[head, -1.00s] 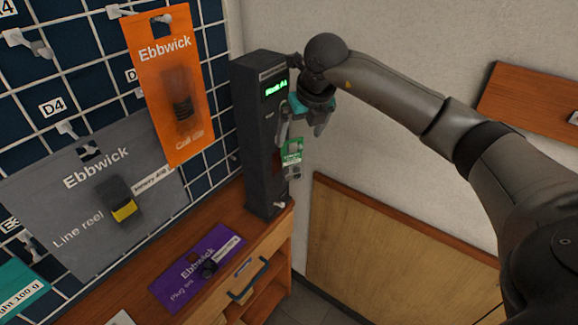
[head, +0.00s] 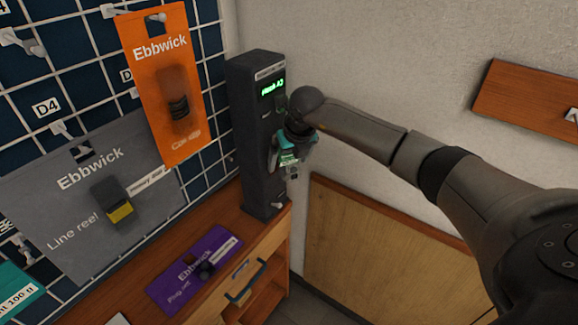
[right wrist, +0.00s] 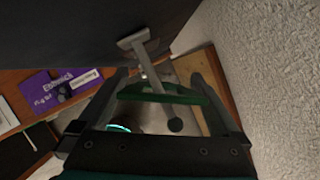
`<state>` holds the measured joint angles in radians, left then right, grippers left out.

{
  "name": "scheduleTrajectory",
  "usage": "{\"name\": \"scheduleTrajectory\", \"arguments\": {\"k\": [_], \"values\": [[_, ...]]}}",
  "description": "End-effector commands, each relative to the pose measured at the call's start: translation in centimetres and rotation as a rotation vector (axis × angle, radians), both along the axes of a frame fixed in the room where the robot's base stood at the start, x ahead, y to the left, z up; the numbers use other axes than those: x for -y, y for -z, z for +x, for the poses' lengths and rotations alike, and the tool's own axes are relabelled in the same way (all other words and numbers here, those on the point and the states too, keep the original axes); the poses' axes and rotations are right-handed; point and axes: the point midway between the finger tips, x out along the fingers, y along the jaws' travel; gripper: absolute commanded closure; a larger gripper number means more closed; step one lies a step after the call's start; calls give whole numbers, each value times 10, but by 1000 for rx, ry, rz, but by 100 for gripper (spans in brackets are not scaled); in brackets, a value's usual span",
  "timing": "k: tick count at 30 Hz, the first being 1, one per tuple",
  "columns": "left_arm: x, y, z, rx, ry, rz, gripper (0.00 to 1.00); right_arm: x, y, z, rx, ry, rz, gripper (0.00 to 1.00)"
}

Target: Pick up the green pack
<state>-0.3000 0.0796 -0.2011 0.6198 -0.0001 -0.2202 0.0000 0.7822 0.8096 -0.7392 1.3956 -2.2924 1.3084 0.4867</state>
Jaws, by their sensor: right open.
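The green pack (head: 289,160) hangs at the front of the dark column, and its lower part shows below my right gripper (head: 287,157). In the right wrist view the pack (right wrist: 185,98) is seen edge-on from above, on a grey hook (right wrist: 148,65) with a ball end. My right gripper (right wrist: 162,95) is open, with one finger on either side of the pack. I cannot tell whether either finger touches it. Much of the pack is hidden by the gripper in the head view. My left gripper is not in view.
The dark column (head: 252,150) with a green-lit display stands close beside my right gripper. An orange pack (head: 165,60) and a grey pack (head: 75,220) hang on the grid at left. A purple pack (head: 190,275) lies on the wooden counter. A wall is at right.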

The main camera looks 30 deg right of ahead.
Motion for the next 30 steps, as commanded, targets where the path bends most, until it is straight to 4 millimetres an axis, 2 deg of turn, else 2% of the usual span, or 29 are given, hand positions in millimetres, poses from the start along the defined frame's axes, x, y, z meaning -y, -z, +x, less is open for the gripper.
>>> {"name": "scheduleTrajectory", "arguments": {"k": [4, 27, 30], "values": [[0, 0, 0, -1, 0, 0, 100, 0, 0, 0, 0, 0, 0, 2], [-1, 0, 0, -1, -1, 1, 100, 0, -1, 0, 1, 1, 1, 89], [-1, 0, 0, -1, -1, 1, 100, 0, -1, 0, 1, 1, 1, 91]]}}
